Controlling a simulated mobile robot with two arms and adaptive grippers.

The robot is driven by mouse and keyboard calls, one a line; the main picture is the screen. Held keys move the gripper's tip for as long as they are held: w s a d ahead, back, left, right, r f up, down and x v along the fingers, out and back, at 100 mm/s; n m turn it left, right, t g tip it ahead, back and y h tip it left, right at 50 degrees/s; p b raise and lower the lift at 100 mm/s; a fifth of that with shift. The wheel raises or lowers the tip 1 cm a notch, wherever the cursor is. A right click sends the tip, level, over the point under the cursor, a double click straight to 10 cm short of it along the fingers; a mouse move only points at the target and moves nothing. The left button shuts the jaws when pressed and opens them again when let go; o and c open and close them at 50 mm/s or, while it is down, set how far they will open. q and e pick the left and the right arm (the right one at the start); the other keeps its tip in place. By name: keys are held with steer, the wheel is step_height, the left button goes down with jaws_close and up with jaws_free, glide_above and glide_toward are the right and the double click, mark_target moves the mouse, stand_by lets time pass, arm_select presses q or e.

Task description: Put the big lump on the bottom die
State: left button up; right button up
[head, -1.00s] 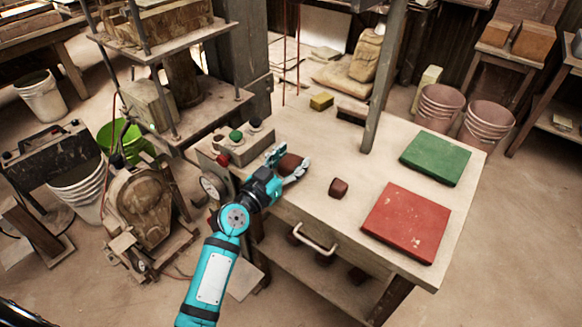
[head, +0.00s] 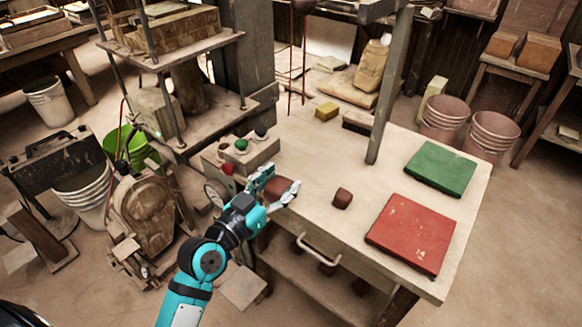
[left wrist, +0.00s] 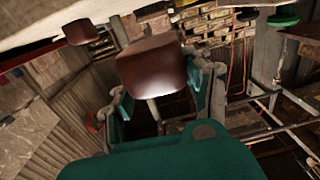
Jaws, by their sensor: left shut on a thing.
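The big lump (head: 279,190) is reddish brown. My left gripper (head: 281,181) is shut on it at the left end of the table, beside the control box. In the left wrist view the big lump (left wrist: 152,66) sits between the fingers; how far it is above the table I cannot tell. A smaller brown lump (head: 342,198) lies apart on the tabletop. The press (head: 212,110) stands at the left, with a block (head: 172,30) on its upper plate; I cannot tell which part is the bottom die. My right gripper is not in view.
The control box (head: 240,150) with coloured buttons stands on the table's left end. Green (head: 440,167) and red (head: 410,233) slabs lie at the right. Mid-table (head: 330,150) is mostly clear.

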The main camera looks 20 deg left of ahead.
arm_select(q)
steer(key=s, duration=0.6)
steer(key=shift+s+a+r+b, duration=0.2)
steer(key=shift+s+r+b, duration=0.1)
steer(key=s+f+n+y+p, duration=0.2)
steer(key=s+n+y, duration=0.1)
steer(key=s+y, duration=0.2)
steer(key=shift+s+a+t, duration=0.4)
steer(key=shift+s, duration=0.15)
